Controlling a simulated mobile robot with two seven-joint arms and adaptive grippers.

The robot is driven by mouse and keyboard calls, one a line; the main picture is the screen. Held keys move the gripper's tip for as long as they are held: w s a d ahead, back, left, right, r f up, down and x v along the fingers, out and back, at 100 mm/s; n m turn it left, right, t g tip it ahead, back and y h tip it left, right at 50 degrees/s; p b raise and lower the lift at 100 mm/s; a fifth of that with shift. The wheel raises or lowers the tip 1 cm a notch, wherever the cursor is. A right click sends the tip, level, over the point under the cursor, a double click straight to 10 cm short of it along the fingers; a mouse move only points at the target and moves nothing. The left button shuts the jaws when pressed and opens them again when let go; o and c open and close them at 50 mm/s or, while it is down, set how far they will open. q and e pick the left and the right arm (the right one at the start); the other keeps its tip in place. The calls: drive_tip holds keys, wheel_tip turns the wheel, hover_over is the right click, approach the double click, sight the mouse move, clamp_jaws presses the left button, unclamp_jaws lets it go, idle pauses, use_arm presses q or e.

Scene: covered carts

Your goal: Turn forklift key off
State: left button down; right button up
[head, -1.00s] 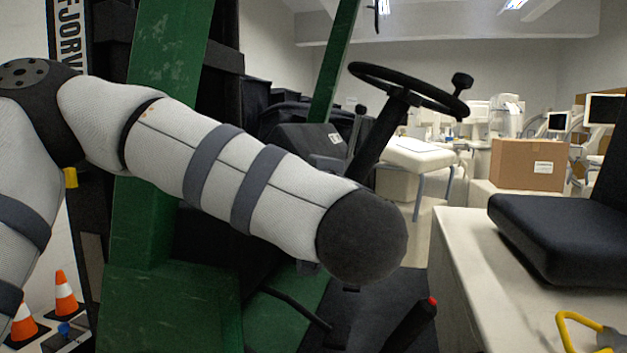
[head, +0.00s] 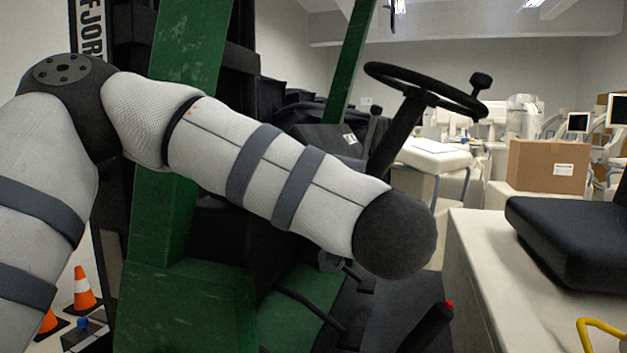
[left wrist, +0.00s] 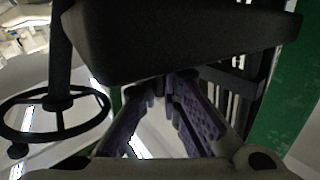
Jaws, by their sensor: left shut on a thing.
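The forklift shows a steering wheel (head: 425,90) and a dark console (head: 325,137) behind my left arm. In the head view the arm hides my left gripper. In the left wrist view the two purple fingers of my left gripper (left wrist: 160,93) converge at the edge of the dark console (left wrist: 180,40). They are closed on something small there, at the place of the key. The key itself is too dark and covered to make out, so its angle cannot be told. The steering wheel is also in the left wrist view (left wrist: 55,105), to the left. My right gripper is in neither view.
A green post (head: 190,80) stands close behind my left arm. A black seat (head: 570,235) rests on a pale base at the right. A red-tipped lever (head: 430,328) rises at the bottom. Orange cones (head: 83,288) stand at lower left. A cardboard box (head: 548,166) is further back.

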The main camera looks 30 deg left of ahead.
use_arm(q)
drive_tip(key=n+g+y, duration=0.3)
drive_tip(key=n+g, duration=0.1)
drive_tip(key=g, duration=0.1)
drive_tip(key=shift+d+n+y, duration=0.1)
drive_tip(key=shift+n+y, duration=0.3)
drive_tip(key=n+g+y, duration=0.1)
drive_tip(key=n+g, duration=0.2)
drive_tip(key=g, duration=0.1)
drive_tip(key=shift+g, duration=0.3)
drive_tip(key=n+g, duration=0.1)
drive_tip(key=n+g+b, duration=0.1)
drive_tip(key=g, duration=0.1)
drive_tip(key=shift+w+f+n+y, duration=0.2)
drive_tip(key=shift+n+y, duration=0.1)
drive_tip(key=shift+y, duration=0.1)
drive_tip(key=shift+s+r+n+g+h+b, duration=0.15)
drive_tip(key=shift+n+g+b, duration=0.2)
drive_tip(key=shift+n+g, duration=0.55)
drive_tip(key=shift+f+n+g+h+b, duration=0.15)
drive_tip(key=shift+n+g+b, duration=0.25)
drive_tip(key=shift+g, duration=0.8)
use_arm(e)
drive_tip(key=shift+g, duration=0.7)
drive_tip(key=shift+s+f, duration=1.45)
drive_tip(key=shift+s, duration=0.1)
use_arm(q)
drive_tip(key=shift+r, duration=0.1)
